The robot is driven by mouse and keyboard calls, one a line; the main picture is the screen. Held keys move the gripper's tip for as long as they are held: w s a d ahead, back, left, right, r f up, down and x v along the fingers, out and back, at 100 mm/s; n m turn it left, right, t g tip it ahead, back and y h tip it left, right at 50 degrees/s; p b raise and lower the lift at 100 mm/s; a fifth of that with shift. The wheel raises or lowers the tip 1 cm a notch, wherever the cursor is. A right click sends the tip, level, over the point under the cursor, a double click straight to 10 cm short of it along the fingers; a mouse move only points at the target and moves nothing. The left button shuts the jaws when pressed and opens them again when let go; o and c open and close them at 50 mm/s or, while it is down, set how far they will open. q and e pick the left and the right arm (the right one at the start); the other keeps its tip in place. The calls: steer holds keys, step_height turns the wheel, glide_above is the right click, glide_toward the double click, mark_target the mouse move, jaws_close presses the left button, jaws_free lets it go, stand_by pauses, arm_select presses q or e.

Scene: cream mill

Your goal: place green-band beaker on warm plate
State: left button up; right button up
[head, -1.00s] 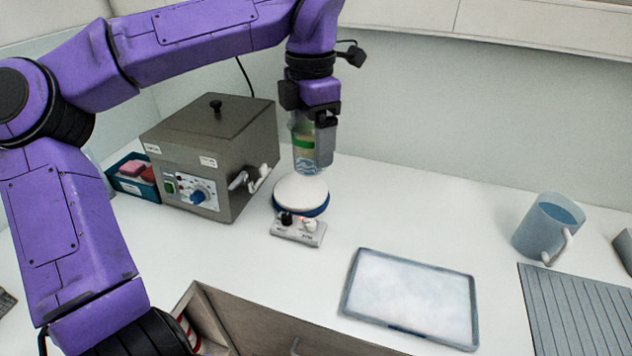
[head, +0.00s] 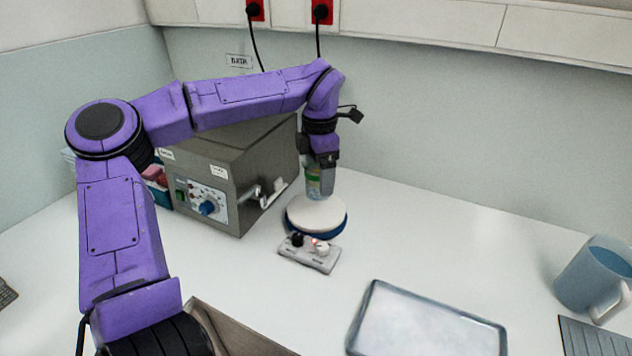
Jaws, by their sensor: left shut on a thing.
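The green-band beaker (head: 314,184) is a clear vessel with a green band, held upright. My left gripper (head: 320,165) points down and is shut on its upper part, which the fingers partly hide. The warm plate (head: 316,215) has a round white top with a blue rim, and a small control box with knobs (head: 310,252) in front. The beaker's lower end shows over the back part of the white top. I cannot tell whether it touches the plate. My right gripper is not in view.
A grey metal bath (head: 228,170) with a dial and tap stands to the left of the plate. A white-filled tray (head: 425,325) lies at the front right. A blue jug (head: 594,275) stands at the far right. The counter behind the tray is clear.

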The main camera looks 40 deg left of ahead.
mark_target(316, 187)
arm_select(q)
steer(key=f, duration=0.2)
steer(key=a+f, duration=0.1)
steer(key=f, duration=0.1)
steer(key=w+a+f, duration=0.1)
steer(key=shift+f+p, duration=0.3)
steer(key=shift+f, duration=0.1)
steer(key=shift+d+f, duration=0.1)
steer(key=o, duration=1)
step_height(316, 187, up, 12)
steer(key=shift+r+b, duration=0.2)
steer(key=shift+b, duration=0.1)
